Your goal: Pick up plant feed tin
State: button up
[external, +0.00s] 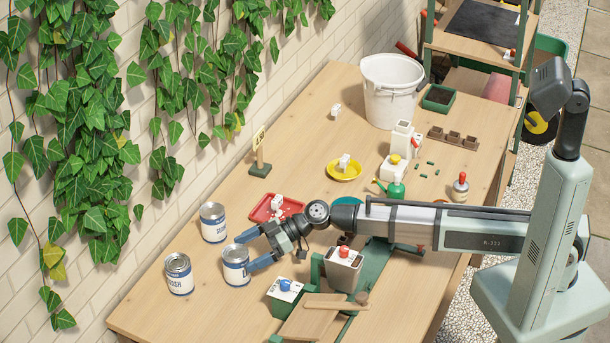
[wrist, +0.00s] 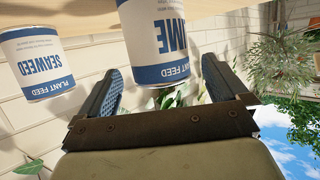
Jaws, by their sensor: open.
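Three white and blue plant feed tins stand at the left of the table. The nearest to my gripper is the tin marked LIME (external: 235,266), also in the wrist view (wrist: 157,38). A tin marked SEAWEED (wrist: 38,62) is at the left of the wrist view. In the external view one tin (external: 213,223) stands behind and another tin (external: 179,275) at the front left. My gripper (external: 246,254) is open, its fingers on either side of the LIME tin.
A red tray (external: 264,212) with white pieces lies behind my gripper. A white and green box with a blue knob (external: 285,290) and a grey pot-like container (external: 343,272) stand near my forearm. A white bucket (external: 392,92) stands at the back.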

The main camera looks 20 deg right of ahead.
aim_at(236, 259)
jog(key=x, duration=0.4)
jog(key=shift+a+f, duration=0.15)
jog(key=shift+f, duration=0.15)
jog(key=c, duration=1.2)
